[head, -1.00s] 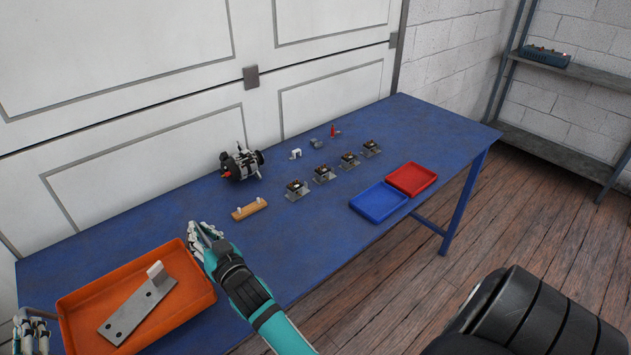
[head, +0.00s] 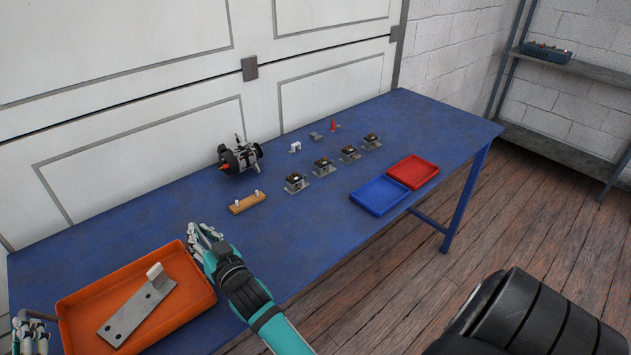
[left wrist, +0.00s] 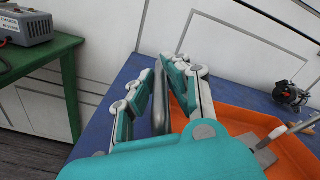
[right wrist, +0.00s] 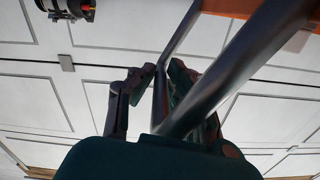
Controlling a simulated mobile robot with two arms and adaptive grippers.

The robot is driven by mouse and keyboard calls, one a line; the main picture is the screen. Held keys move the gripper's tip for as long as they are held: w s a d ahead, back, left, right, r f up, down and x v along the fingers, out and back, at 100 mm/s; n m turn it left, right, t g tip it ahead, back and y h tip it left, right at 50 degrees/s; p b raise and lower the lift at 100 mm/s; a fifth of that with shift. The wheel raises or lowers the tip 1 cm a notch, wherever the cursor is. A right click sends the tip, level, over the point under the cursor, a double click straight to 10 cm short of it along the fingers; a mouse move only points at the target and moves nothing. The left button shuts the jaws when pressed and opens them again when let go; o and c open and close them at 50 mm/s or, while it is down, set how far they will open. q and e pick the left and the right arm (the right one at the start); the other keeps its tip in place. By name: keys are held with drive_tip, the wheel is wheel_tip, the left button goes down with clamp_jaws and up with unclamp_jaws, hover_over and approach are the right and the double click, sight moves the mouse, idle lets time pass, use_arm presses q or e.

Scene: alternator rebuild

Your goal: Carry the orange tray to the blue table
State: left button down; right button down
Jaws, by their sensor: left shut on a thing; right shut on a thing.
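The orange tray (head: 190,312) is at the lower left of the head view, over the left end of the blue table (head: 310,235). A flat grey metal bracket (head: 135,315) with a pale upright block lies in it. My left gripper (head: 35,325) is at the tray's left end; in the left wrist view its fingers (left wrist: 165,100) close around a grey handle bar (left wrist: 159,108). My right gripper (head: 198,238) is at the tray's right end; in the right wrist view its fingers (right wrist: 160,85) close around a dark bar. I cannot tell whether the tray touches the tabletop.
On the table stand an alternator (head: 240,157), a wooden block with pins (head: 247,203), several small parts, a blue tray (head: 378,197) and a red tray (head: 413,171). A green table (left wrist: 50,60) with a charger (left wrist: 20,27) shows in the left wrist view.

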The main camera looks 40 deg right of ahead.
use_arm(q)
drive_tip(key=shift+d+f+b, duration=0.3)
drive_tip(key=shift+f+b, duration=0.25)
drive_tip(key=shift+f, duration=0.05)
use_arm(e)
drive_tip(key=shift+a+f, duration=0.25)
drive_tip(key=shift+f, duration=0.3)
use_arm(q)
drive_tip(key=c, duration=1.4)
unclamp_jaws()
drive_tip(key=shift+s+r, duration=0.1)
use_arm(e)
drive_tip(key=c, duration=1.4)
unclamp_jaws()
use_arm(q)
drive_tip(key=shift+o, duration=0.2)
drive_tip(key=shift+a, duration=0.1)
use_arm(e)
drive_tip(key=shift+o, duration=0.2)
drive_tip(key=shift+s+d+r, duration=0.1)
use_arm(q)
drive_tip(key=shift+s+a, duration=0.1)
drive_tip(key=shift+s, duration=0.05)
